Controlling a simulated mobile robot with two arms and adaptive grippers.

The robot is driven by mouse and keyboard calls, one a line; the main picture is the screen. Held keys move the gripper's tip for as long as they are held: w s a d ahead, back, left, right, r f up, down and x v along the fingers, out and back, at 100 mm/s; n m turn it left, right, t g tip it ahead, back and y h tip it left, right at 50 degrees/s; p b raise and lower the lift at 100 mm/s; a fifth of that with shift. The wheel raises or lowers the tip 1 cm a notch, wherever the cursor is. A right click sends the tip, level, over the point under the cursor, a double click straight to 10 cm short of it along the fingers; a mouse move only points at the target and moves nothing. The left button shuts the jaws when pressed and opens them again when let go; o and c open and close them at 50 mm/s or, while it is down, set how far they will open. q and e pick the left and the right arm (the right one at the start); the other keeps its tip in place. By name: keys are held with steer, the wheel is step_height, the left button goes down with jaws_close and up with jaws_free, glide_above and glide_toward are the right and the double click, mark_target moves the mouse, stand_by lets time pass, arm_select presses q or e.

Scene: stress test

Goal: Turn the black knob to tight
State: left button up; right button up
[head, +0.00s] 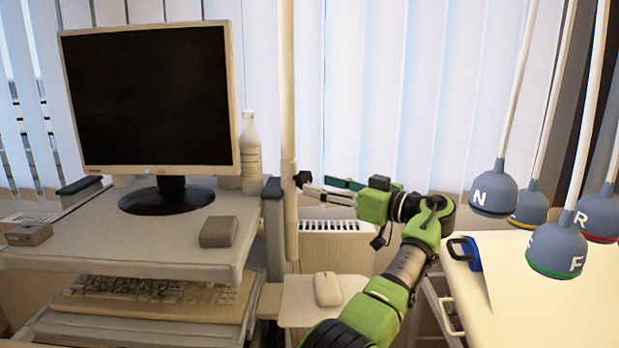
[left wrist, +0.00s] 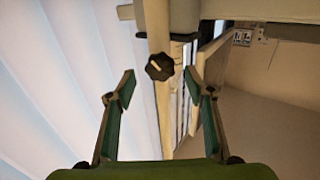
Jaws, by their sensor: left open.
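The black knob (head: 302,179) is a small lobed knob on the side of a cream upright pole (head: 289,120), between the monitor desk and the radiator. In the left wrist view the knob (left wrist: 161,68) shows a pale mark on its face, slanting slightly. My left gripper (head: 318,188) is open, with its fingers pointing left at the knob. In the wrist view the two fingertips stand on either side of the knob, with gaps visible on both sides. I cannot tell how deep the knob is between them. No tight label is readable. My right gripper is out of view.
A monitor (head: 150,100) and a white bottle (head: 250,152) stand on the left desk. A mouse (head: 328,289) lies on a small shelf below my arm. Several blue-grey hanging bulbs (head: 494,190) are at right, above a pale table (head: 540,300). Blinds fill the back.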

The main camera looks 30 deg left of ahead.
mark_target(308, 182)
arm_select(q)
steer(key=shift+w+a+p, duration=0.2)
steer(key=shift+a+p, duration=0.25)
steer(key=shift+a, duration=1.75)
steer(key=shift+c, duration=0.5)
steer(key=c, duration=1)
